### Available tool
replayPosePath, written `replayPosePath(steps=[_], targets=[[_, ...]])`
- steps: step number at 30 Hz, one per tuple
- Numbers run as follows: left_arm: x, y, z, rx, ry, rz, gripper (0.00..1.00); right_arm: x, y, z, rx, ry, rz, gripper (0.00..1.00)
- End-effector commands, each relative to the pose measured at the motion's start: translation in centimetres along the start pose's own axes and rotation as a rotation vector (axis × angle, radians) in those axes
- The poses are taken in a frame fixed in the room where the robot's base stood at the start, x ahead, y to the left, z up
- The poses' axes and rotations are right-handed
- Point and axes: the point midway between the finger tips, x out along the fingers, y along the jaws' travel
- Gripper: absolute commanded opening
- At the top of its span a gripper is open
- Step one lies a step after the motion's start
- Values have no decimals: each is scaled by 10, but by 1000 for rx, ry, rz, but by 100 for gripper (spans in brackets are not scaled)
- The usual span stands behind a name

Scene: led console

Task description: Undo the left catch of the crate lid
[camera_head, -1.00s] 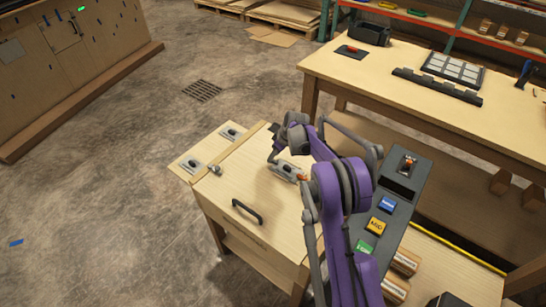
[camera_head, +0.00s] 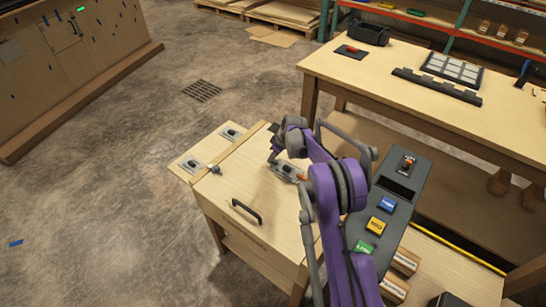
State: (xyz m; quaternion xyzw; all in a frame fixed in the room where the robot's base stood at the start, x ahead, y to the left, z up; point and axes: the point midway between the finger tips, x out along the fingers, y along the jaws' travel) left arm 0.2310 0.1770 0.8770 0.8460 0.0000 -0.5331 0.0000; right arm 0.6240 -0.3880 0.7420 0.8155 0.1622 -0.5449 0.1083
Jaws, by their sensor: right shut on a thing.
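The pale wooden crate (camera_head: 225,230) stands low at centre left, with a black handle (camera_head: 246,210) on its lid (camera_head: 250,180). A metal catch plate with an orange part (camera_head: 288,172) sits toward the right of the lid. My right gripper (camera_head: 273,157) is down at the left end of this plate and shut on its catch lever, which the fingers mostly hide. Two more metal plates with dark levers, the near one (camera_head: 191,165) and the far one (camera_head: 230,134), lie on the board at the crate's left. My left gripper is not in view.
A grey console (camera_head: 405,200) with blue, yellow and green buttons stands right of the crate, partly behind my purple arm. A workbench (camera_head: 380,85) with a black bin (camera_head: 371,33) is behind.

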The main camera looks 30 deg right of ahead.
Motion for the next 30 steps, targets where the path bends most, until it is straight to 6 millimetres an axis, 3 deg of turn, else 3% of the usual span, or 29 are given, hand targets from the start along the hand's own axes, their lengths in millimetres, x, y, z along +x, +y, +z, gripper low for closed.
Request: replayPosePath(steps=[14,30], targets=[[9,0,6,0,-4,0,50,1,-2,0,127,0,54,0],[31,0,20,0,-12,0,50,2,-7,-2,578,0,242,0]])
